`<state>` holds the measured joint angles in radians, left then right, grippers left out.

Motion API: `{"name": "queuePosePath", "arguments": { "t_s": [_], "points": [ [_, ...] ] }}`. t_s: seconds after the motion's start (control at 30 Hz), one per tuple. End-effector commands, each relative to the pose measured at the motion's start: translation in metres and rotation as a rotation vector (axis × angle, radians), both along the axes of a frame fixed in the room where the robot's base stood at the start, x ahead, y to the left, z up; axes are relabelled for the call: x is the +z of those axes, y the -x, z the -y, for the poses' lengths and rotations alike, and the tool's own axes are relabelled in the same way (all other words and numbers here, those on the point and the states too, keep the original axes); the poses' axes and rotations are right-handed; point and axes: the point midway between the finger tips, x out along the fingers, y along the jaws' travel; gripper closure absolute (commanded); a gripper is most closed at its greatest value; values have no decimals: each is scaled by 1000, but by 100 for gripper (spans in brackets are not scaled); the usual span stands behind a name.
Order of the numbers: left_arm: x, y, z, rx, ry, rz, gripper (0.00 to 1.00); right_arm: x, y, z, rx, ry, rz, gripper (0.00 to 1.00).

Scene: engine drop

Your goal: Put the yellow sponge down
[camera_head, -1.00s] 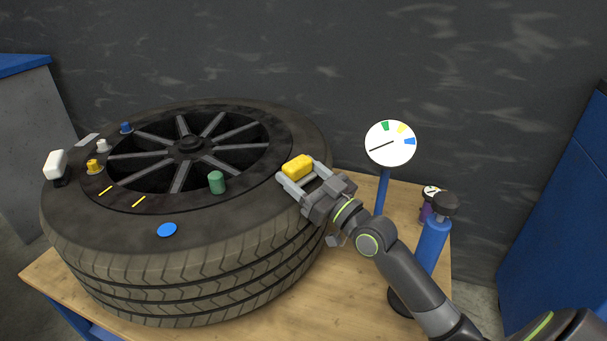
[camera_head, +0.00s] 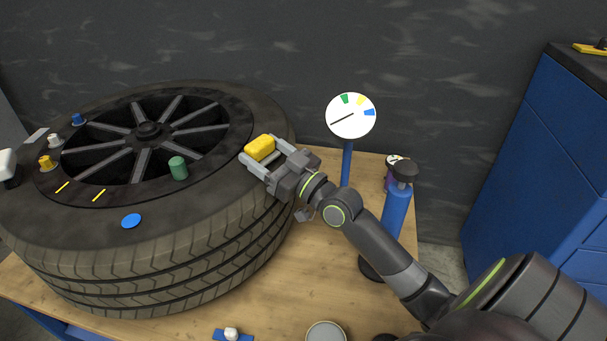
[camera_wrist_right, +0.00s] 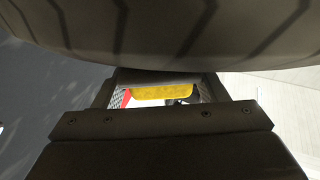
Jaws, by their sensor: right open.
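The yellow sponge (camera_head: 259,147) is at the right edge of the tire's (camera_head: 255,107) upper side. My right gripper (camera_head: 258,158) is open, with its two fingers reaching to the sponge from the lower right. The sponge sits at the fingertips; whether the fingers touch it, I cannot tell. In the right wrist view the sponge (camera_wrist_right: 165,92) shows as a thin yellow strip between the fingers, with the tire's tread (camera_wrist_right: 160,35) filling the top. My left gripper is not in view.
The tire lies flat on a wooden table (camera_head: 290,290). A green cap (camera_head: 178,168), a blue disc (camera_head: 131,221) and several small caps lie on it. A round dial (camera_head: 351,115) on a blue post and a blue bottle (camera_head: 397,212) stand right of it. A blue cabinet (camera_head: 540,170) is far right.

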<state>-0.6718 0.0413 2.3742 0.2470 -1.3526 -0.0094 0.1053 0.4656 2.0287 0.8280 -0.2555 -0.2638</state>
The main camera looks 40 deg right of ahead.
Motion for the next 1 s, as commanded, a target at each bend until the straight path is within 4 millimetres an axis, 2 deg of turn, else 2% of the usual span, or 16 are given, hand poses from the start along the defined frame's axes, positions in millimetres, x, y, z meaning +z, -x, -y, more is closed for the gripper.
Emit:
{"name": "queuePosePath", "arguments": {
  "t_s": [0.07, 0.17, 0.5, 0.73, 1.0],
  "points": [
    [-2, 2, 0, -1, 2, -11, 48, -11, 14, 5, 0, 4, -20, 17],
    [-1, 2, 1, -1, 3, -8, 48, -15, 33, 10, 2, 4, -17, 14],
    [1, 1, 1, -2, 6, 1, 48, -28, 88, 29, 3, 5, -14, 14],
    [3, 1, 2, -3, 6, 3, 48, -30, 107, 36, 3, 1, -7, 14],
    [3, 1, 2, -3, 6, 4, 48, -29, 110, 37, 5, -1, -2, 14]
  ]
}}
